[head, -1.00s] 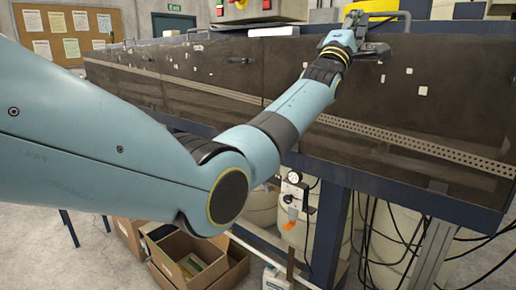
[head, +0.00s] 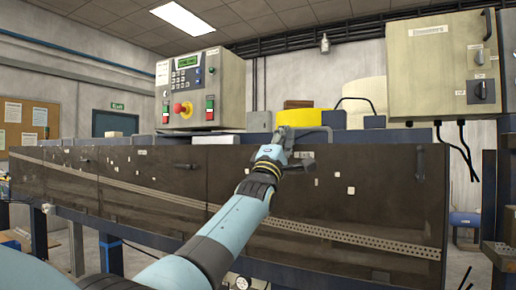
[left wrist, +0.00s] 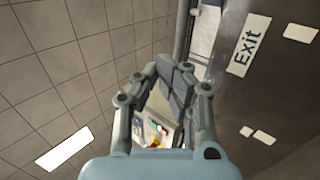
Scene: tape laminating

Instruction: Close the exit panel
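The dark, see-through exit panel (head: 262,200) is part of the long row of panels on the machine's front and looks roughly flush with its neighbours in the head view. Its "Exit" label (left wrist: 249,45) shows in the left wrist view, to the right of my left gripper (left wrist: 178,82). That gripper's grey fingers are drawn together, with nothing clearly seen between the pads. In the head view, my left gripper (head: 288,140) is at the panel's top edge, close to its handle; whether it touches is unclear. My right gripper is out of view.
A control box (head: 200,88) with a red button stands on the machine's top. A yellow block (head: 305,117) is behind the gripper. A grey electrical cabinet (head: 441,66) hangs at right. A perforated strip (head: 300,228) slants along the panels.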

